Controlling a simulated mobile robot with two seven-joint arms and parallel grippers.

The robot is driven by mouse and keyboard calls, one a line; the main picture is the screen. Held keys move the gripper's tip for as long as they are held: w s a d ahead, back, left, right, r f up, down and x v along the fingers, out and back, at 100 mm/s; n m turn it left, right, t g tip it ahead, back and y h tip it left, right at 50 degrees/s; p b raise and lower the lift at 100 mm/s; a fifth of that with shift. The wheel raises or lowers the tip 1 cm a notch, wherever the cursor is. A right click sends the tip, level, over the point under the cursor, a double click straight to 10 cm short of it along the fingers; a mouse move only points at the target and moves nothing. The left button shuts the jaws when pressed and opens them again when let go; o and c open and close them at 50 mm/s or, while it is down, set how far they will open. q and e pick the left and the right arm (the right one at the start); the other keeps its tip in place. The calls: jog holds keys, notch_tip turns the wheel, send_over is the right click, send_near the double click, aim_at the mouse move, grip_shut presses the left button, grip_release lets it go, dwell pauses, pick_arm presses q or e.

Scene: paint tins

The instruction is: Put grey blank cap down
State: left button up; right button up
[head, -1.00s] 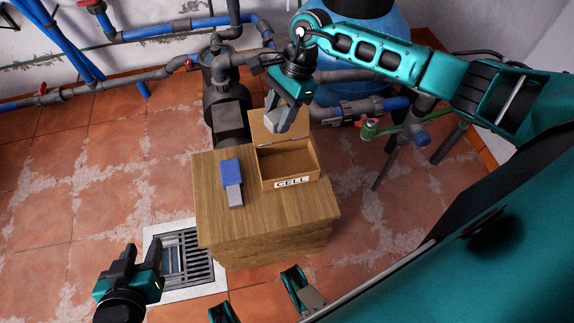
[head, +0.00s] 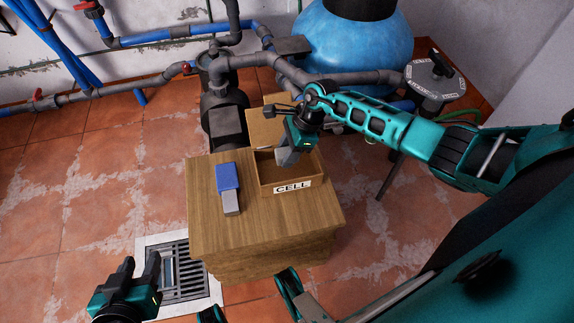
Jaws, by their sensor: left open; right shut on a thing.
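My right gripper (head: 288,156) comes in from the right and is shut on the grey blank cap (head: 281,155), a small light grey block partly hidden by the fingers. It holds the cap at the opening of the wooden box marked CELL (head: 262,181), towards its left side. Whether the cap touches the box floor I cannot tell. The box lid (head: 264,129) stands open at the back. My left gripper (head: 141,266) is open and empty at the lower left, over the floor beside the table.
The box stands on a wooden table (head: 255,230). A blue and grey block (head: 229,186) lies left of the box. Clear tabletop lies in front of both. Pipes, a dark pump (head: 222,110) and a blue tank (head: 352,45) are behind. A floor drain (head: 182,270) is at left.

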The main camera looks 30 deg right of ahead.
notch_tip(320, 180, down, 4)
jog(key=shift+f+b, duration=0.2)
jog(key=shift+b, duration=0.55)
jog(key=shift+f, duration=0.3)
jog(key=shift+f, duration=0.1)
jog(key=shift+f+b, duration=0.2)
jog(key=shift+b, duration=0.15)
jog(key=o, duration=0.8)
jog(key=shift+r, duration=0.1)
jog(key=o, duration=0.4)
jog(key=shift+c, duration=0.2)
